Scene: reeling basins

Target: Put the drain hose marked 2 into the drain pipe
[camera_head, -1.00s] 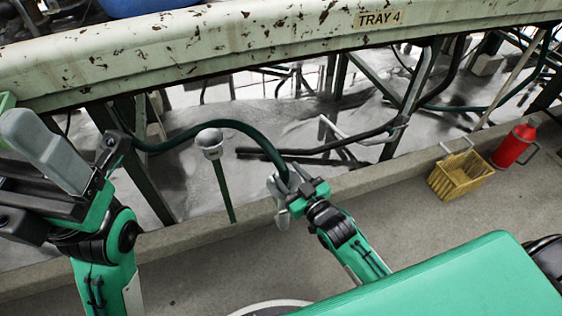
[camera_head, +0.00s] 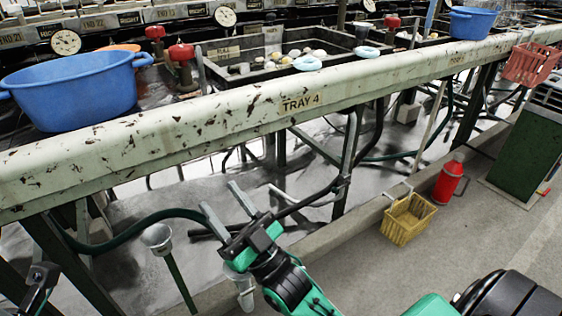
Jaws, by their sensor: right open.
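A dark green hose (camera_head: 130,221) comes from the left under the long tray and arches to the right. Its right end is hidden behind my right gripper (camera_head: 227,206), and no number shows on it. The right gripper is open, its two grey fingers apart and pointing up and left. I cannot tell whether they touch the hose. A grey funnel-topped drain pipe (camera_head: 157,238) on a green post stands left of this gripper, just below the hose and apart from the fingers.
The rusty-edged beam marked TRAY 4 (camera_head: 300,103) crosses above, with dark legs and bars beneath. A blue basin (camera_head: 70,90) stands above it. A yellow basket (camera_head: 408,219) and red canister (camera_head: 449,182) stand to the right.

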